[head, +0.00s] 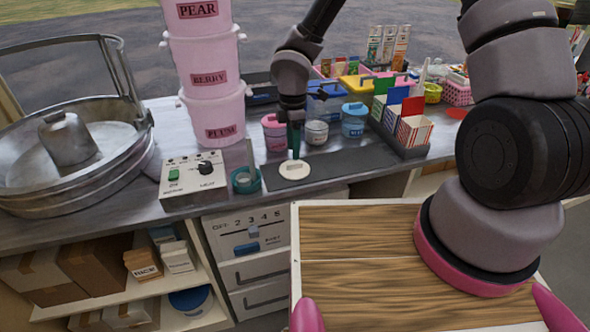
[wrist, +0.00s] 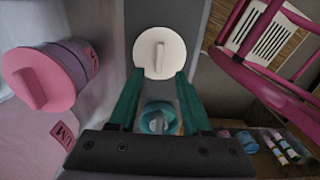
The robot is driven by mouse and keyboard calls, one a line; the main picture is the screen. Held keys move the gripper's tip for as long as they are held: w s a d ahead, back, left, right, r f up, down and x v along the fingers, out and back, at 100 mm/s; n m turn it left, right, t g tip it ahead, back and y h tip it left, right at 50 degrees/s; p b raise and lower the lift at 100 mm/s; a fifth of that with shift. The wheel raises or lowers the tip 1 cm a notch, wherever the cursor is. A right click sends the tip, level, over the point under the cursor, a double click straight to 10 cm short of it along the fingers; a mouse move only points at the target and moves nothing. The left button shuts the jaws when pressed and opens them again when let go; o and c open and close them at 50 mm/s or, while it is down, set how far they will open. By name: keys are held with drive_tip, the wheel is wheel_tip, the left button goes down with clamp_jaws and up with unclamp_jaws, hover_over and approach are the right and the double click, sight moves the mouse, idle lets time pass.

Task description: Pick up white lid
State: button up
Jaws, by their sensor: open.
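The white lid (head: 294,174) is a round disc with a raised bar handle. It lies flat, handle up, on a dark mat (head: 330,167) near the counter's front edge. In the wrist view the lid (wrist: 168,67) is whole, with its bar running up and down. My gripper (head: 294,152) points down close above the lid. Its green fingers are apart with nothing held, and in the wrist view the fingertips (wrist: 158,76) come to the lid's lower edge. I cannot tell whether they touch it.
Pink (head: 274,135), white (head: 316,133) and blue (head: 353,122) lidded jars stand behind. Stacked pink tubs (head: 212,110) rise at left. A dark tray (head: 409,147) with striped boxes stands right.

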sight(295, 167)
drive_tip(key=f, duration=0.5)
drive_tip(key=shift+w+d+f, duration=0.1)
drive_tip(key=shift+d+f, duration=0.05)
drive_tip(key=shift+d, duration=0.05)
clamp_jaws()
